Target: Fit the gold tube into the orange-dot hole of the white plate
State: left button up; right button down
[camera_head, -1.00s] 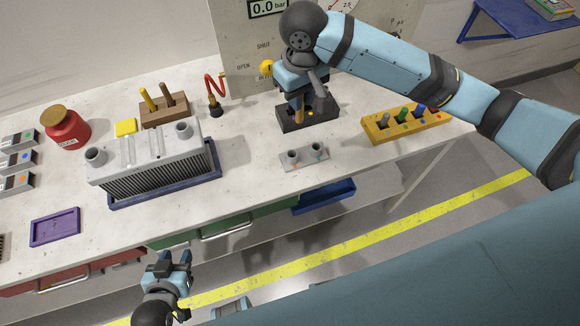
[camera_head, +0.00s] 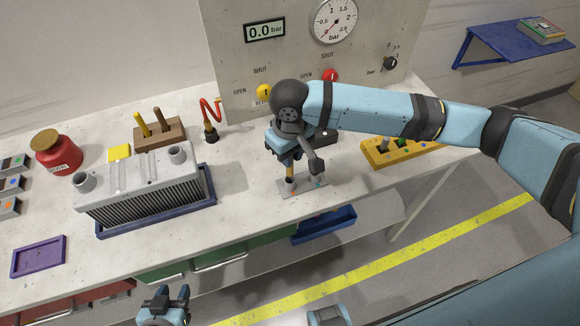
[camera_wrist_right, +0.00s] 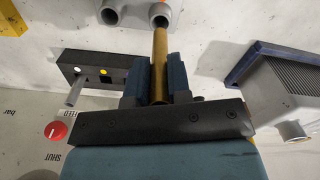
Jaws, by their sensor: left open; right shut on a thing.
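The white plate (camera_head: 305,189) lies near the bench's front edge and has two grey upright sockets, one by an orange dot (camera_head: 293,194) and one by a teal dot. My right gripper (camera_head: 290,167) is shut on the gold tube (camera_head: 290,173), above the orange-dot socket. In the right wrist view the tube (camera_wrist_right: 160,48) runs from between the fingers to the mouth of a grey socket (camera_wrist_right: 159,14). I cannot tell whether its end is inside. My left gripper (camera_head: 166,296) is open and empty, low in front of the bench.
A black block (camera_wrist_right: 92,68) with a grey peg stands near the right gripper. A yellow rack (camera_head: 385,155) is to the right. A finned grey unit (camera_head: 140,180) in a blue tray is to the left. A gauge panel (camera_head: 290,70) stands behind.

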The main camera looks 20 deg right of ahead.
aim_at(290, 175)
notch_tip(290, 175, down, 5)
jog(key=shift+r, duration=0.2)
jog(key=shift+f, duration=0.35)
jog(key=shift+f, duration=0.1)
jog(key=c, duration=1.1)
grip_release()
jog(key=shift+o, duration=0.2)
